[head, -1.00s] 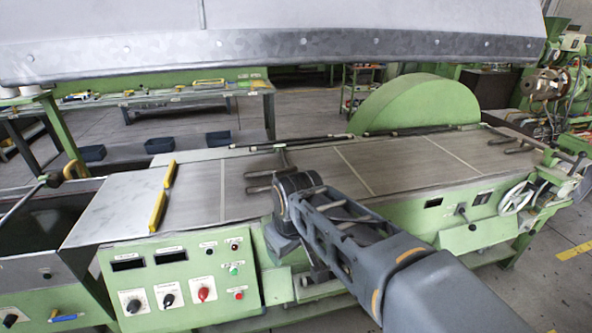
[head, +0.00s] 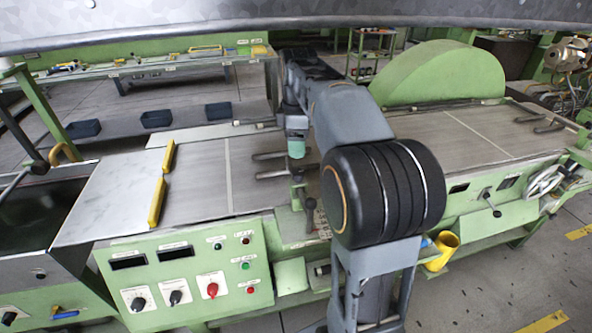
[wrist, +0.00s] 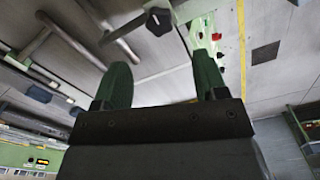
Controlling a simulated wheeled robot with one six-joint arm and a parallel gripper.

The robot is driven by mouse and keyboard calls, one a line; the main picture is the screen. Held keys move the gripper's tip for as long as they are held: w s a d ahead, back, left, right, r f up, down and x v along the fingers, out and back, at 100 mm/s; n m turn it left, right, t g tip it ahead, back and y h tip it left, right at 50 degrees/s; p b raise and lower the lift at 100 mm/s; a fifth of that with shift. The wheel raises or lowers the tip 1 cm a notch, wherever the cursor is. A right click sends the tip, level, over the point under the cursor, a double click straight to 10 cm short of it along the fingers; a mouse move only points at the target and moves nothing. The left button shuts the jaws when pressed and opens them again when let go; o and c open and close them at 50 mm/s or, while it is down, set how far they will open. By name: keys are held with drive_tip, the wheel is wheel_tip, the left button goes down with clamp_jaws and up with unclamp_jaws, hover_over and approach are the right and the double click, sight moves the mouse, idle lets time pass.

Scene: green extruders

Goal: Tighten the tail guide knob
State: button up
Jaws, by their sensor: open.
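In the wrist view a black lobed knob (wrist: 158,20) sits at the end of a short metal rod, just beyond my fingertips. My gripper (wrist: 161,60) has two green fingers standing apart, with nothing between them. The knob is apart from the fingers. In the head view my gripper (head: 296,150) points down over the machine table, close to the guide's metal rods (head: 270,175). I cannot clearly pick out the knob in the head view. The rods also show at the upper left of the wrist view (wrist: 80,40).
The green control panel (head: 185,277) with knobs and lights is at front left. Yellow bars (head: 157,200) lie on the steel table (head: 200,180). A dark ball-ended lever (head: 308,205) stands at its front edge. A green half-round guard (head: 425,75) rises behind.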

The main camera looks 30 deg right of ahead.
sight(298, 172)
wheel_tip(298, 172, down, 9)
drive_tip(key=shift+b, duration=0.35)
drive_tip(key=c, duration=0.9)
